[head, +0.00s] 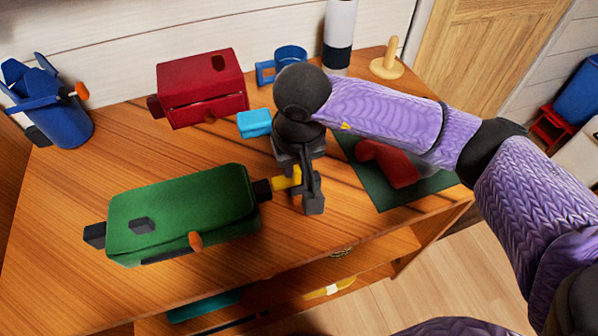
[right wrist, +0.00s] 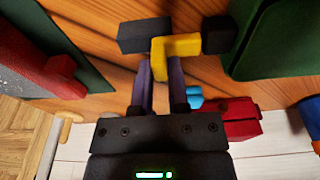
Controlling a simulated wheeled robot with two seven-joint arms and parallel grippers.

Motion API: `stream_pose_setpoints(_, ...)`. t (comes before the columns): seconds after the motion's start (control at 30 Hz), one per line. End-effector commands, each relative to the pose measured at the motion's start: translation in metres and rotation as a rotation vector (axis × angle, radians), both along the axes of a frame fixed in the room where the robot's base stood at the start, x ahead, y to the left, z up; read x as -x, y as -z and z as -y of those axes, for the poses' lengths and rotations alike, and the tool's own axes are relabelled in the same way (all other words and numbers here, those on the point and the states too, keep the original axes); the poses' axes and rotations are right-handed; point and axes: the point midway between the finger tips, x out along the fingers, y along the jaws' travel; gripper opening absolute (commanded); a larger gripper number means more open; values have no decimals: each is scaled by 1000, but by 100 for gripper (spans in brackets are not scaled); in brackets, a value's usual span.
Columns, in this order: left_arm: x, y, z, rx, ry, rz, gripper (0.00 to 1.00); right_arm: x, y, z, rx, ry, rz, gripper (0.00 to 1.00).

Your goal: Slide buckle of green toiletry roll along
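The green toiletry roll (head: 180,215) lies on the wooden desk at the left front. It has an orange tab (head: 196,240) on its front and black pieces on its top and left end. A black block (head: 262,190) sticks out from its right end, beside a yellow L-shaped piece (head: 287,180). In the right wrist view, the yellow piece (right wrist: 180,44) sits between two black blocks, one by the roll (right wrist: 275,45) and one farther left (right wrist: 145,35). My right gripper (right wrist: 160,80) has its fingers close around the yellow leg and looks shut on it. My left gripper is out of view.
A red case (head: 200,88), a light-blue box (head: 254,124), a blue mug (head: 290,57) and a bottle (head: 340,35) stand behind. A blue bin (head: 60,110) is at the left. A red mitt (head: 388,165) lies on a dark green mat (head: 425,190) at right.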

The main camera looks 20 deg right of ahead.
Motion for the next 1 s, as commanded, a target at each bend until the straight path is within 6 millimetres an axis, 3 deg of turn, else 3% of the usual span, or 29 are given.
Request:
stream_pose_setpoints(0.6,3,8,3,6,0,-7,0,0,1,-30,-1,-1,-1,0)
stream_pose_setpoints(0.63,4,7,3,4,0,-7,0,0,1,-29,0,0,-1,26)
stream_pose_setpoints(0.77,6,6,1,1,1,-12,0,0,0,-29,0,0,-1,53)
stream_pose_setpoints(1.0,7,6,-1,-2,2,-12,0,0,0,-29,0,0,-1,56)
